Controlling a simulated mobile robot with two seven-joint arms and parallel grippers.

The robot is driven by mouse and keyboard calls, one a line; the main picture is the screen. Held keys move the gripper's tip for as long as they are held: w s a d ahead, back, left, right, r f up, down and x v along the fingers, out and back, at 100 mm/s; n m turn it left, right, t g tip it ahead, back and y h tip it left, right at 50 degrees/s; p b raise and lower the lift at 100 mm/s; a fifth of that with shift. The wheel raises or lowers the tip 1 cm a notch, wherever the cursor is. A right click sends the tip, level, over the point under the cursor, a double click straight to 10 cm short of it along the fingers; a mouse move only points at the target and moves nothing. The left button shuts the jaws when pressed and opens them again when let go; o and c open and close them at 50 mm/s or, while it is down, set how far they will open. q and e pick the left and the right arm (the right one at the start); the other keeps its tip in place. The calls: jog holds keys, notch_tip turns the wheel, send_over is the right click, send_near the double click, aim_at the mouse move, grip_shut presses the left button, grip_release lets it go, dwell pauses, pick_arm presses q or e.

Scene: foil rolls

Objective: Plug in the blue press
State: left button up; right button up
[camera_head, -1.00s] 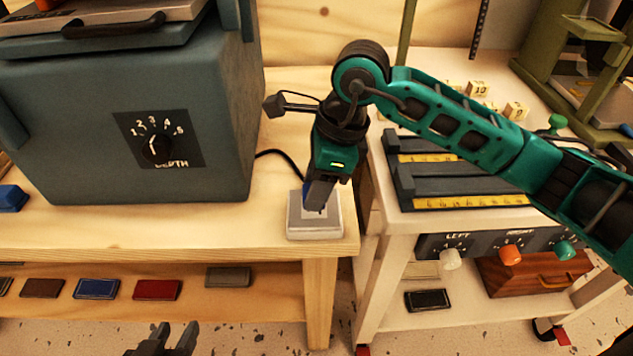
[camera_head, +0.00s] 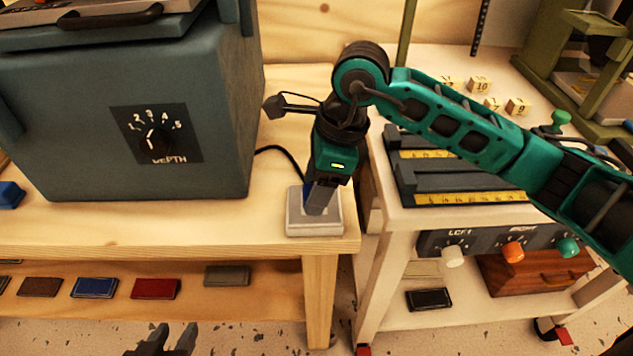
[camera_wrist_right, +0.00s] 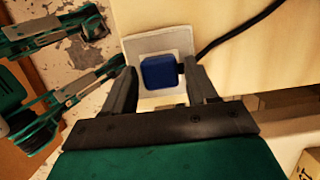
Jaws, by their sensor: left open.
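The blue press (camera_head: 60,130) is a large slate-blue box with a DEPTH dial (camera_head: 155,138), at the left of the wooden bench. A black cable (camera_head: 285,155) runs from beside it toward a pale socket block (camera_head: 315,222) at the bench's right corner. A blue plug (camera_wrist_right: 159,72) sits at the socket block, which also shows in the right wrist view (camera_wrist_right: 135,48). My right gripper (camera_head: 318,205) is down over the block, its fingers spread either side of the plug with small gaps. My left gripper (camera_head: 162,340) is open and empty, low before the bench.
Coloured flat pads, including a red one (camera_head: 155,288), lie on the shelf below. A white cart (camera_head: 375,240) with rulers (camera_head: 470,199) and knobs stands right of the bench. A small blue block (camera_head: 10,195) lies at the far left.

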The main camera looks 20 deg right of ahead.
jog(key=shift+o, duration=1.2)
jog(key=p+v, duration=0.2)
jog(key=v, duration=1.1)
jog(key=shift+s, duration=0.15)
